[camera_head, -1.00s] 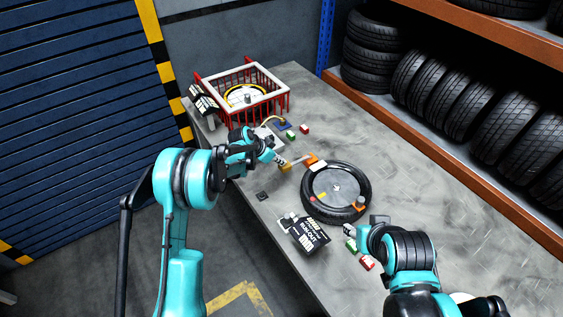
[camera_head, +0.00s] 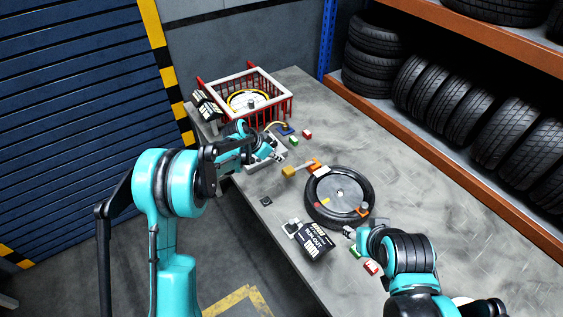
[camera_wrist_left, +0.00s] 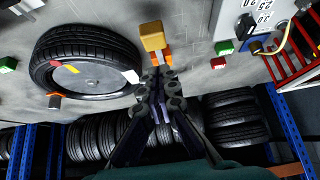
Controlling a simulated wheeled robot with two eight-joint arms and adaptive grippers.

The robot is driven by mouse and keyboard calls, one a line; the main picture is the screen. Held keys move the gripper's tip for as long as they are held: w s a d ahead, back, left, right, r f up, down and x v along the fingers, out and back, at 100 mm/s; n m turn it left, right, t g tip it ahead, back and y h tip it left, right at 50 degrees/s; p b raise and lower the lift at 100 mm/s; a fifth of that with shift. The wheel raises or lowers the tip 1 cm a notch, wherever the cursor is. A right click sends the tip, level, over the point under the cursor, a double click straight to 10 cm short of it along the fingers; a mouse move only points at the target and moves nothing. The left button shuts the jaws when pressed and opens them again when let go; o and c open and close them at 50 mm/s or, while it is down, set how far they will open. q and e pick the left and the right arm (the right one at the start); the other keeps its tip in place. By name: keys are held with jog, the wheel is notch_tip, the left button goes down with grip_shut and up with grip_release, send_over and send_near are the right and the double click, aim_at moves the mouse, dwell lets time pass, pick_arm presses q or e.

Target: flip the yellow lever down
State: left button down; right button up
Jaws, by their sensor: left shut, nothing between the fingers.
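The yellow lever has a block-shaped handle (camera_head: 289,172), joined by a short arm to an orange bracket (camera_head: 313,164) beside the tyre (camera_head: 366,186). The handle sticks out to the left of the bracket. In the left wrist view the yellow handle (camera_wrist_left: 152,36) is just above my fingertips, with orange parts (camera_wrist_left: 161,58) below it. My left gripper (camera_head: 281,154) is shut and empty, behind the handle and apart from it in the head view. It also shows in the left wrist view (camera_wrist_left: 160,78). My right gripper (camera_head: 349,232) is near the tyre's front edge; its fingers are too small to judge.
A red-railed, white-rimmed crate (camera_head: 262,82) is at the back left. Small green (camera_head: 294,141) and red (camera_head: 307,134) blocks lie behind the lever. Tyre shelves (camera_head: 460,85) line the right. Table right of the tyre is clear.

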pick_arm(q)
jog(key=v, duration=0.5)
jog(key=shift+s+a+r, duration=0.1)
jog(key=shift+s+r, duration=0.15)
jog(key=shift+r, duration=0.05)
pick_arm(e)
jog(key=shift+d+r, duration=0.1)
jog(key=shift+d, duration=0.15)
